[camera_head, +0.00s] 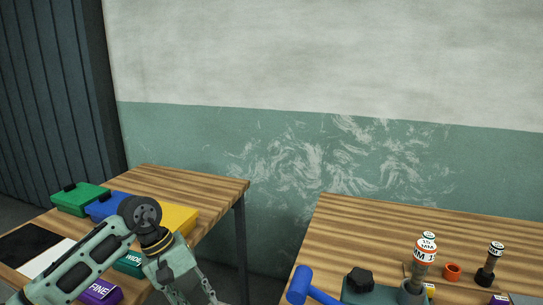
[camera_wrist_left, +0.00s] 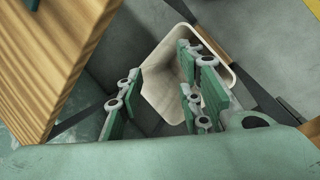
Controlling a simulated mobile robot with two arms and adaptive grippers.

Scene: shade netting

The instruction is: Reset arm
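My left arm (camera_head: 85,262) comes in from the lower left, in front of the left table, and bends down at the wrist. My left gripper (camera_wrist_left: 160,100) points down beside the table, with its green-padded fingers well apart and nothing between them. In the head view only its upper part shows at the bottom edge. A pale, open bin (camera_wrist_left: 162,82) shows below and behind the fingers in the left wrist view. My right gripper is not in view.
The left table (camera_head: 205,182) holds green (camera_head: 80,198), blue (camera_head: 106,207) and yellow (camera_head: 180,217) boxes, plus purple (camera_head: 100,291) and teal (camera_head: 130,262) labelled ones. The right table (camera_head: 350,225) holds a blue-headed mallet (camera_head: 300,284), an orange cup (camera_head: 452,271) and dies (camera_head: 490,265). A gap separates the tables.

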